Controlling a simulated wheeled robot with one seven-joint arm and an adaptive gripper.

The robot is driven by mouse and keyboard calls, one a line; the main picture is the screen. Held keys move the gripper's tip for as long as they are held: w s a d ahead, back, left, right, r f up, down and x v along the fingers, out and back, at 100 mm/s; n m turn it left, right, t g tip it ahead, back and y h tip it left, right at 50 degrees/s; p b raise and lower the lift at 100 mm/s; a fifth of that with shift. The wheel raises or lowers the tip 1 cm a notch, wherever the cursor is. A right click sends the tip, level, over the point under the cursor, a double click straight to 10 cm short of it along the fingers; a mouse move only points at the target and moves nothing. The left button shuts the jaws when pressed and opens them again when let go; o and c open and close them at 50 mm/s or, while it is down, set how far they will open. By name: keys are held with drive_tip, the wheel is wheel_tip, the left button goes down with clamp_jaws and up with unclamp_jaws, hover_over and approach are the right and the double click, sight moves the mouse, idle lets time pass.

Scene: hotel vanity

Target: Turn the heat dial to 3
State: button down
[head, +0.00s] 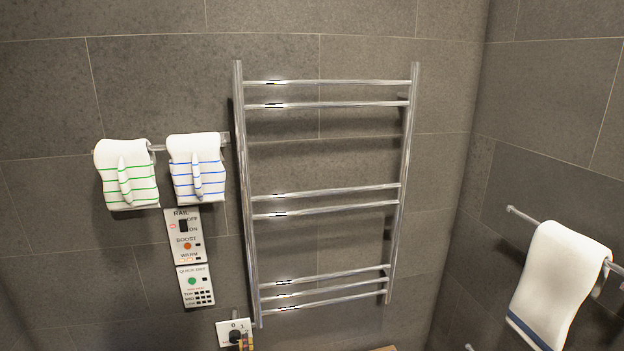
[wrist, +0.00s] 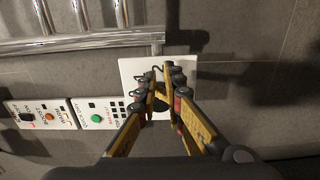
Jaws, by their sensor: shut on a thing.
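The heat dial (head: 235,336) is a black knob on a white square plate (head: 222,328) low on the wall, just left of the towel rail's foot. The marks 0 and 1 show above the knob; its other marks and its pointer are hidden or too small to read. My gripper (head: 246,342) shows at the bottom edge of the head view, at the plate's right side. In the wrist view my gripper (wrist: 161,88) is shut on the dial in front of the plate (wrist: 132,68), and its fingers cover most of the knob.
A chrome towel rail (head: 248,200) stands right above the plate. Two switch panels, rail (head: 193,256) and quick dry (head: 183,297), sit up and left of it. Two striped towels (head: 127,180) hang above them. A white towel (head: 556,275) hangs on the right wall.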

drive_tip(key=p+v, duration=0.1)
drive_tip(key=v, duration=0.5)
idle(0.3)
drive_tip(key=shift+w+d+f, duration=0.1)
drive_tip(key=shift+d+f, duration=0.05)
drive_tip(key=shift+d, duration=0.05)
